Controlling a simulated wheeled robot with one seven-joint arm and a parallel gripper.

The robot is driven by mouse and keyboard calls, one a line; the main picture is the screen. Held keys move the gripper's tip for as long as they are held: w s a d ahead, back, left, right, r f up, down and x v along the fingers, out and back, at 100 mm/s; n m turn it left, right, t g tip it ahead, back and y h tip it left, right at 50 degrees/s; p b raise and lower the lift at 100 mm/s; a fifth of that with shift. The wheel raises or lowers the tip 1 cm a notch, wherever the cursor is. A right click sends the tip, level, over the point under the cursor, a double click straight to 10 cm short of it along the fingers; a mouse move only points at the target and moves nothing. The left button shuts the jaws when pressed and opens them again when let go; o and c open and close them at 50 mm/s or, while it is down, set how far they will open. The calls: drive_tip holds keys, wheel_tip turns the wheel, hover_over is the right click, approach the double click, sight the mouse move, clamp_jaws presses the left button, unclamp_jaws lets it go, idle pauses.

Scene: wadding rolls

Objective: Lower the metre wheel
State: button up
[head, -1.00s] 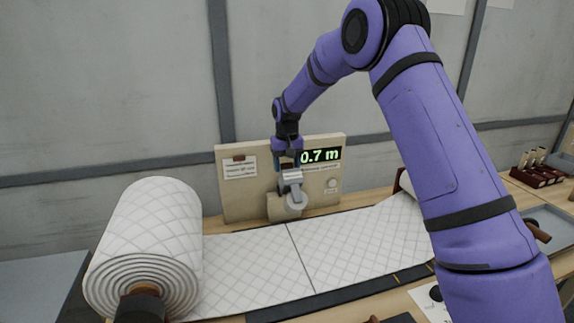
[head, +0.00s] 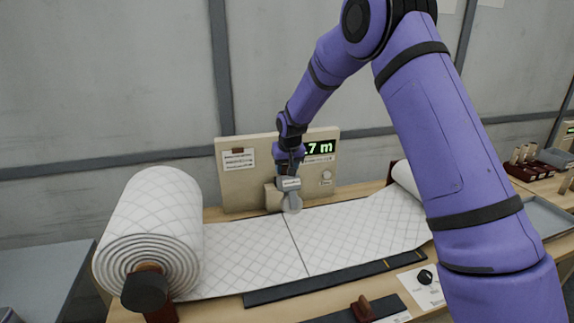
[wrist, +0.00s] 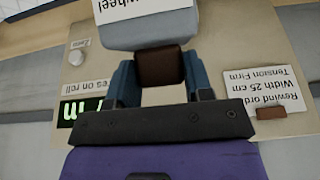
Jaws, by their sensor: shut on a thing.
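The metre wheel (head: 292,205) is a pale grey disc on a grey arm in front of the beige measuring board (head: 235,196). Its lower rim is at the quilted white wadding (head: 255,250); whether it touches cannot be told. My gripper (head: 289,176) is at the top of the wheel's arm. In the wrist view my gripper (wrist: 161,82) is shut on the wheel arm's brown grip (wrist: 161,66), between blue-grey fingers. The label (wrist: 120,8) beyond reads "wheel". The green display (head: 321,147) is partly hidden by my arm; ".7 m" shows.
A large wadding roll (head: 150,225) stands at the left and a smaller roll (head: 408,178) at the right. A dark strip (head: 335,276) runs along the front of the wadding. A dark red handled block (head: 363,308) lies on the table in front.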

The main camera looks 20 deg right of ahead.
sight(291, 183)
drive_tip(key=shift+s+f, duration=0.3)
drive_tip(key=shift+s, duration=0.1)
drive_tip(key=s+f, duration=0.2)
drive_tip(key=f, duration=0.1)
drive_tip(key=shift+s+f, duration=0.2)
drive_tip(key=shift+s, duration=0.2)
drive_tip(key=shift+s+f, duration=0.3)
drive_tip(key=shift+f, duration=0.2)
drive_tip(key=shift+s+f, duration=0.25)
drive_tip(key=shift+f, duration=0.3)
drive_tip(key=o, duration=1.3)
drive_tip(key=shift+s, duration=0.1)
drive_tip(key=shift+a+r, duration=0.1)
drive_tip(key=shift+r, duration=0.25)
drive_tip(key=v, duration=1)
drive_tip(key=shift+s+d+r, duration=0.15)
drive_tip(key=shift+d+r, duration=0.05)
